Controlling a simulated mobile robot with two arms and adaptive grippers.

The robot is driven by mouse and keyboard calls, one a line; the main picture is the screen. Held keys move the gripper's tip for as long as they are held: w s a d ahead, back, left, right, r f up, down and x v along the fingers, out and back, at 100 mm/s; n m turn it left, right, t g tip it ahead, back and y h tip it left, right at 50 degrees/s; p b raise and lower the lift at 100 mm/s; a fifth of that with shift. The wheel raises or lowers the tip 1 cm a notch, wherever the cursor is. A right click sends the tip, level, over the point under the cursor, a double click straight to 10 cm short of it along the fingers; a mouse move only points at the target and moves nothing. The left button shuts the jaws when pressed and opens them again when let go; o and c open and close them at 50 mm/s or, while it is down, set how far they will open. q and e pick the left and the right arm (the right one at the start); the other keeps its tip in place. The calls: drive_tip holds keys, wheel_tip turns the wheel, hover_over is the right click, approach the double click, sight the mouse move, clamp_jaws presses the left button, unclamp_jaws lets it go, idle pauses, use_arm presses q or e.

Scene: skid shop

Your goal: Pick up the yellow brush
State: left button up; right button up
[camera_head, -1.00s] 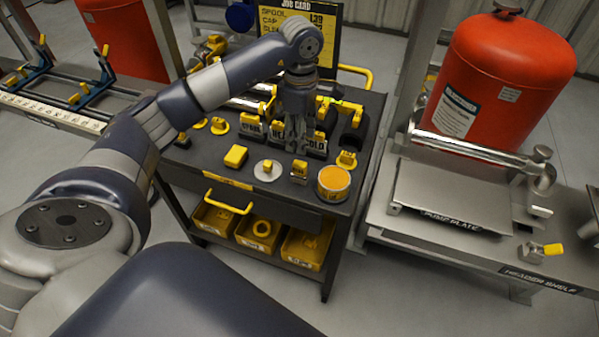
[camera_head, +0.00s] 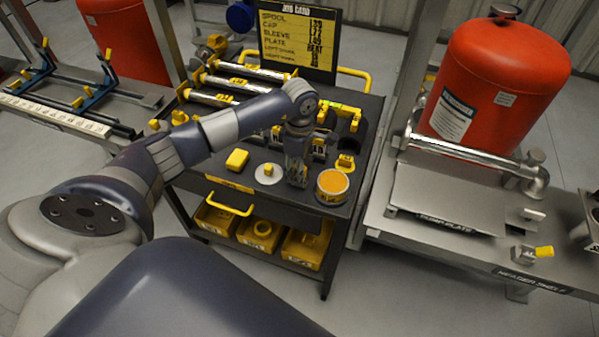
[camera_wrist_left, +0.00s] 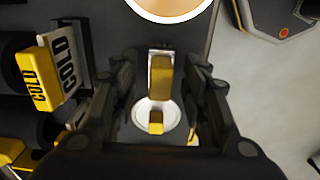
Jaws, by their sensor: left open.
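A small upright yellow block with a pale metallic end (camera_wrist_left: 160,78), which looks like the yellow brush, stands on the dark cart top. In the left wrist view it lies between the two open fingers of my left gripper (camera_head: 297,178), with a gap on each side. In the head view my gripper points down at this spot and largely hides the block. I cannot tell how far the fingertips reach down beside it. My right gripper is not in view.
An orange-topped round tin (camera_head: 332,184) stands close to the right of my gripper. A pale disc with a yellow knob (camera_head: 268,174) and a yellow block (camera_head: 237,160) are to its left. Blocks marked COLD (camera_wrist_left: 70,62) stand behind. The red tank (camera_head: 500,90) is at right.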

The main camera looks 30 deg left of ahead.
use_arm(q)
clamp_jaws()
drive_tip(key=shift+r+b, duration=0.3)
drive_tip(key=shift+r, duration=0.2)
wheel_tip(320, 180, up, 2)
drive_tip(key=shift+d+r+b, duration=0.1)
drive_tip(key=shift+r+b, duration=0.15)
drive_tip(key=shift+b, duration=0.45)
drive_tip(key=s+d+r+b, duration=0.1)
drive_tip(key=s+d+b, duration=0.2)
drive_tip(key=s+d, duration=0.8)
drive_tip(key=shift+d+r, duration=0.25)
drive_tip(key=shift+r, duration=0.05)
